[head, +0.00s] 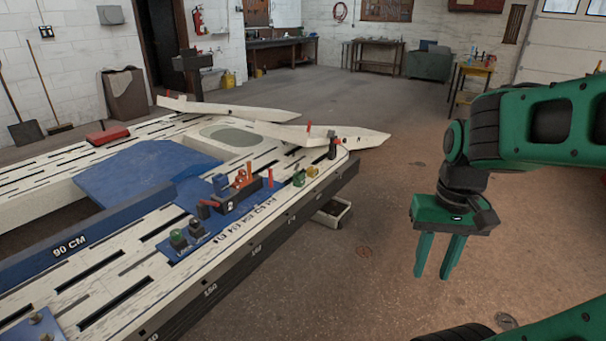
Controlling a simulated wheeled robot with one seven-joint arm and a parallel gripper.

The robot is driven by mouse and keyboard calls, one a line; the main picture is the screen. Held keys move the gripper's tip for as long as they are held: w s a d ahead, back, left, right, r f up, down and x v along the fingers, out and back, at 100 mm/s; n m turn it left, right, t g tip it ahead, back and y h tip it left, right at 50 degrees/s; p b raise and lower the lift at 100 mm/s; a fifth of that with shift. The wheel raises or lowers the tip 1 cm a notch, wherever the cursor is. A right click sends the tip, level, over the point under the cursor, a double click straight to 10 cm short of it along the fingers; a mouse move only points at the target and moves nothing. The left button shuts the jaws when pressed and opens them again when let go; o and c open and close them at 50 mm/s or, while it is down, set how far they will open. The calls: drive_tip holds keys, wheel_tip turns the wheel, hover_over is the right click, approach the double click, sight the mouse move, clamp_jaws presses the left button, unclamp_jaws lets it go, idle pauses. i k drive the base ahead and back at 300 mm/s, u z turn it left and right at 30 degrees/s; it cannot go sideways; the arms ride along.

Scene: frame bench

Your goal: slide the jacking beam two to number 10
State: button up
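A dark block (238,203) with a white marking that looks like a 2 and an upright orange-red lever stands on a blue plate on the right rail of the white frame bench (110,290). It may be jacking beam two; I cannot be sure. A blue crossbeam (90,238) marked 90 CM lies across the bench at left. My gripper (432,278) is open and empty, pointing down over the floor to the right of the bench, apart from everything.
Two white ramps (320,134) are at the bench's far end.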

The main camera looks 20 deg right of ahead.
sight(143, 165)
drive_tip(key=z, duration=0.4)
drive_tip(key=i, duration=2.8)
drive_tip(key=u, duration=0.75)
